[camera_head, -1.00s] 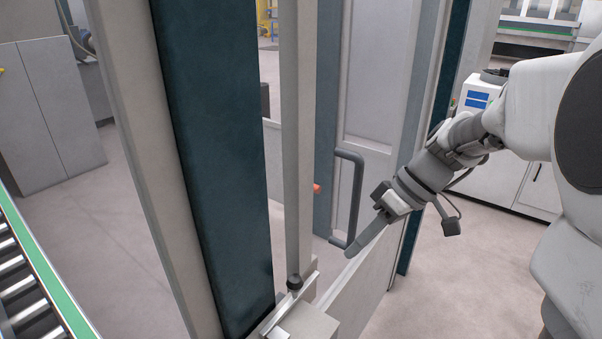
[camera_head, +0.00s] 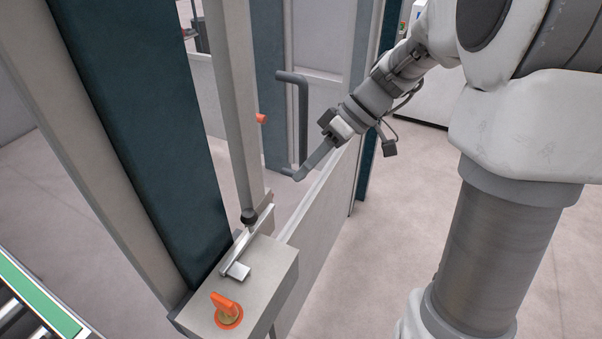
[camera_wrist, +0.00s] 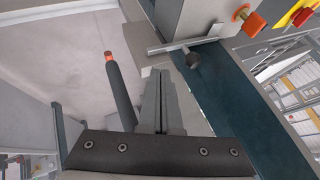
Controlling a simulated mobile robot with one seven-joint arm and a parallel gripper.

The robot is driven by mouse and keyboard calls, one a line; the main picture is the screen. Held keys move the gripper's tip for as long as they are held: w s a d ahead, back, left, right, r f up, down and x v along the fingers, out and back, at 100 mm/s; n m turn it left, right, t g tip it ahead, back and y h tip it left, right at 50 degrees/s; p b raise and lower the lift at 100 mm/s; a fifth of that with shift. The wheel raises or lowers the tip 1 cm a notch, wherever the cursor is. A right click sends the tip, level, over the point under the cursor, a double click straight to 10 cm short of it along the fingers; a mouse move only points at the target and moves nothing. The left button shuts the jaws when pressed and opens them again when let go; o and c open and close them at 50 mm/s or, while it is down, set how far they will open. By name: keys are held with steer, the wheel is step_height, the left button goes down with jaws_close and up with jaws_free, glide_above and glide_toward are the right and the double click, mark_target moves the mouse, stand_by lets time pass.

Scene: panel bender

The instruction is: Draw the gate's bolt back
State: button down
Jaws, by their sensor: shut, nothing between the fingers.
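The gate's bolt is a thin silver bar (camera_head: 256,240) with a black knob (camera_head: 249,217), lying along the top of a grey box (camera_head: 262,283) at the foot of the post. In the wrist view the knob (camera_wrist: 193,60) and bar (camera_wrist: 182,46) show above and right of the fingers. My gripper (camera_head: 291,175) is shut and empty, by the lower end of the dark gate handle (camera_head: 303,115), up and right of the knob and apart from it. The shut fingers (camera_wrist: 158,78) point toward the box area in the wrist view. Whether they touch the handle I cannot tell.
An orange turn-knob (camera_head: 227,310) sits on the box's near end. A light upright post (camera_head: 222,105) and a dark blue column (camera_head: 125,130) stand left of my gripper. A roller conveyor (camera_head: 35,305) is at lower left. The floor at right is open.

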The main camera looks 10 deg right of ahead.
mark_target(267, 211)
steer(key=b+x, duration=0.3)
steer(key=x, duration=0.5)
steer(key=shift+d, duration=0.1)
steer(key=s+a+p, duration=0.1)
steer(key=s+a+r, duration=0.1)
steer(key=shift+s+a+r+p, duration=0.2)
steer(key=shift+s+a+p, duration=0.1)
steer(key=shift+a+p, duration=0.1)
steer(key=s+a+b, duration=0.1)
steer(key=s, duration=0.1)
steer(key=s+a+b, duration=0.2)
steer(key=shift+s+a+f, duration=0.1)
steer(key=shift+s+a, duration=0.25)
steer(key=shift+s, duration=0.05)
steer(key=shift+s+a, duration=0.4)
steer(key=shift+s, duration=0.2)
